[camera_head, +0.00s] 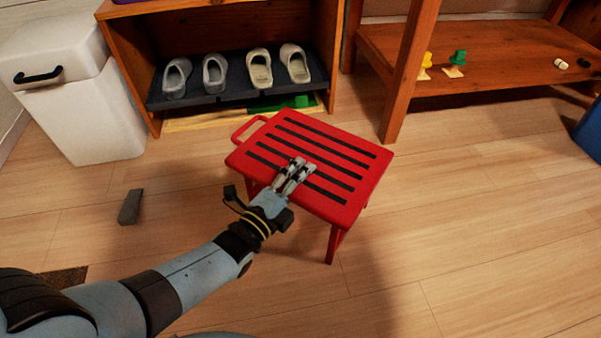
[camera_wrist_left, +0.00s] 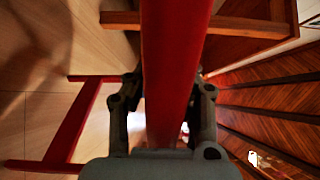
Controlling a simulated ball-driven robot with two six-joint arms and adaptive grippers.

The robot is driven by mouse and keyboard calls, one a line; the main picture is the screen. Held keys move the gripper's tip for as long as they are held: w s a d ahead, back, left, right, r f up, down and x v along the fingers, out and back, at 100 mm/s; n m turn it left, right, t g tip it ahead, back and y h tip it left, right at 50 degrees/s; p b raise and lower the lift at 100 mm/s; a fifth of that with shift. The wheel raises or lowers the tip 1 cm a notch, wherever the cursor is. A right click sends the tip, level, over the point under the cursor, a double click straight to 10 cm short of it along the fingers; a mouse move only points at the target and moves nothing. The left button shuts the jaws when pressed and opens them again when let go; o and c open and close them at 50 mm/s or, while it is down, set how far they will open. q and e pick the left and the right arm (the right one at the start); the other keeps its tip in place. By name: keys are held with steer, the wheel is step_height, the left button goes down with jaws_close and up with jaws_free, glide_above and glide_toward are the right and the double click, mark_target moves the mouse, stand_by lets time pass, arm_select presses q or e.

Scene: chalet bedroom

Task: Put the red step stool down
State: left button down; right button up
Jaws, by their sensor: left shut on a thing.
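The red step stool (camera_head: 345,165) is upright in the middle of the head view, with dark strips across its top and a loop handle at its far left corner. My left gripper (camera_head: 293,172) reaches its near edge and is shut on it. In the left wrist view the gripper's fingers (camera_wrist_left: 165,112) lie on either side of a red bar of the stool (camera_wrist_left: 172,50). The stool's legs (camera_wrist_left: 68,125) show at the left there. Whether the feet touch the floor I cannot tell. My right gripper is not in view.
A shoe rack (camera_head: 235,92) with pale shoes stands behind the stool, and a white bin (camera_head: 85,115) at the left. A wooden shelf unit (camera_head: 480,65) is at the back right. A grey wedge (camera_head: 130,207) lies on the floor. The floor (camera_head: 480,230) at the right is clear.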

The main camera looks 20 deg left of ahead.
arm_select(q)
steer(key=shift+w, duration=0.1)
stand_by(0.3)
steer(key=shift+s+f, duration=0.2)
steer(key=shift+f, duration=0.35)
steer(key=c, duration=1.4)
jaws_free()
steer(key=shift+f, duration=0.25)
steer(key=shift+o, duration=1.3)
steer(key=shift+r, duration=0.15)
